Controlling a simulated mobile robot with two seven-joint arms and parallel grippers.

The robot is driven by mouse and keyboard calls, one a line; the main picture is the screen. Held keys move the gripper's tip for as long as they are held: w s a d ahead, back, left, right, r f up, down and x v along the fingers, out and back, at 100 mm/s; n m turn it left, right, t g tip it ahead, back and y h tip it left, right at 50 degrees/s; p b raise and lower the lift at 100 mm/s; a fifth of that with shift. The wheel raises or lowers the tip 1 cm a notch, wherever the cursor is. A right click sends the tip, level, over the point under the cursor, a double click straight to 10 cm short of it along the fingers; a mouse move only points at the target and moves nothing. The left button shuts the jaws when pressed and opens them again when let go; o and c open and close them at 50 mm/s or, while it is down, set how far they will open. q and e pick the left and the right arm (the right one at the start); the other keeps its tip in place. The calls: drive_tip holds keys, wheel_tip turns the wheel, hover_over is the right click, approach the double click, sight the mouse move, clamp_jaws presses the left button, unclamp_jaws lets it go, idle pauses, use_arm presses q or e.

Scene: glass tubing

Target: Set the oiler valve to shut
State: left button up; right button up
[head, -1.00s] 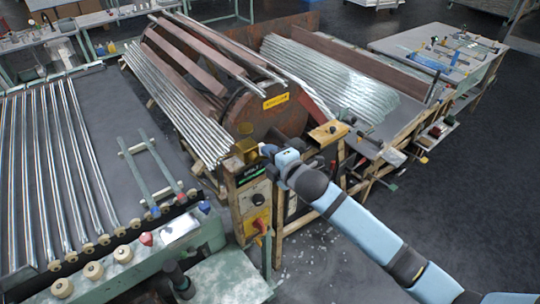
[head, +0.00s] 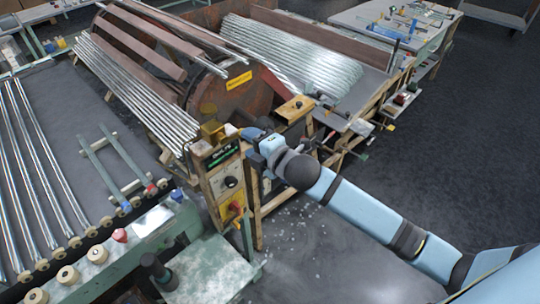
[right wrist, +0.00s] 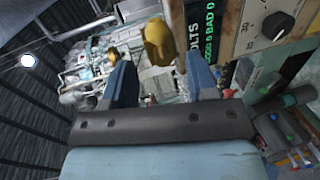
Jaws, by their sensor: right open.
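A brass-yellow fitting (head: 212,130), which looks like the oiler, stands on top of the control post beside the rusty drum. In the right wrist view the brass piece (right wrist: 158,42) shows upright just beyond my fingertips, in the gap between them. I cannot read its valve setting. My right gripper (head: 243,131) is right of the brass fitting in the head view. In the right wrist view the right gripper (right wrist: 162,72) has its two blue fingers apart with nothing held. My left gripper is out of view.
The control post (head: 226,182) has a green display (head: 223,154), a black knob (head: 231,182) and a red-yellow switch (head: 236,210) below the fitting. Glass tubes (head: 135,95) lean by the drum (head: 240,105). A green bench (head: 205,275) stands in front. Floor at right is clear.

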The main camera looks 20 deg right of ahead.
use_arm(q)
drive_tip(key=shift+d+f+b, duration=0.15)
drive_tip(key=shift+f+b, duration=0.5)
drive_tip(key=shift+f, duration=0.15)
use_arm(e)
drive_tip(key=v, duration=0.7)
drive_tip(key=shift+s, duration=0.35)
drive_tip(key=shift+d, duration=0.15)
